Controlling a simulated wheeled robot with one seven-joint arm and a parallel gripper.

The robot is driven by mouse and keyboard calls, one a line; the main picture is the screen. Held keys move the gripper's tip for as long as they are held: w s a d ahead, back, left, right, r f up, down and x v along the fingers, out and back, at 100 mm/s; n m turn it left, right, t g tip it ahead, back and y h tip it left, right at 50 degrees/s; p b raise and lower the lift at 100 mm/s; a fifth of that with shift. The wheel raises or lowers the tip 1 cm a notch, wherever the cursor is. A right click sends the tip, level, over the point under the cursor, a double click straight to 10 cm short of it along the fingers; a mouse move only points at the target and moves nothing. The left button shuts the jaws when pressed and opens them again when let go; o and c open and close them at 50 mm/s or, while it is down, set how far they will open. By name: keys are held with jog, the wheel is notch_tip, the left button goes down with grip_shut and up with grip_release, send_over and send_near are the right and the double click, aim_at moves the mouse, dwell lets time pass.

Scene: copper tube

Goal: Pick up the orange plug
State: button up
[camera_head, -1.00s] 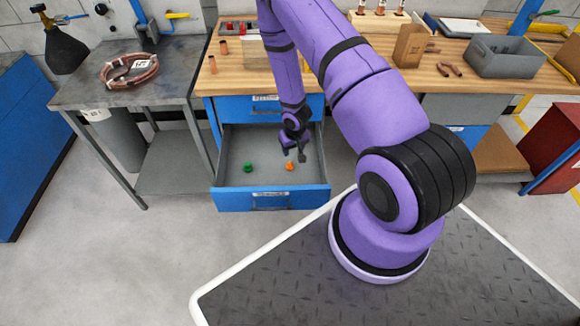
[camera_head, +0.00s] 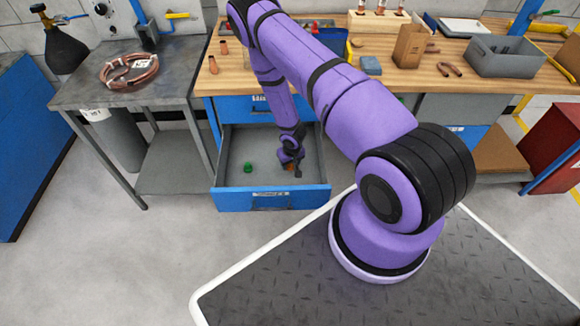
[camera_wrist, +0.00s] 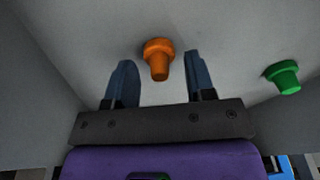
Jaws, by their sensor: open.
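The orange plug (camera_wrist: 158,60) stands on the drawer floor in the wrist view, between my two open fingers and a little beyond them, touching neither as far as I can see. In the head view only a bit of the orange plug (camera_head: 289,167) shows behind my gripper (camera_head: 293,170). My gripper (camera_wrist: 158,82) is open and empty, low inside the drawer. A green plug (camera_wrist: 284,76) stands to the right in the wrist view; in the head view it is the green plug (camera_head: 248,167) left of my gripper.
The open blue drawer (camera_head: 270,199) has grey walls around my gripper; a side wall (camera_wrist: 35,65) is close at the left in the wrist view. The wooden bench top (camera_head: 400,80) above holds copper pieces, a brown block and a grey bin (camera_head: 505,58).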

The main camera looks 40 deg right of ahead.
jog(key=shift+f, duration=0.25)
jog(key=shift+c, duration=0.5)
grip_shut()
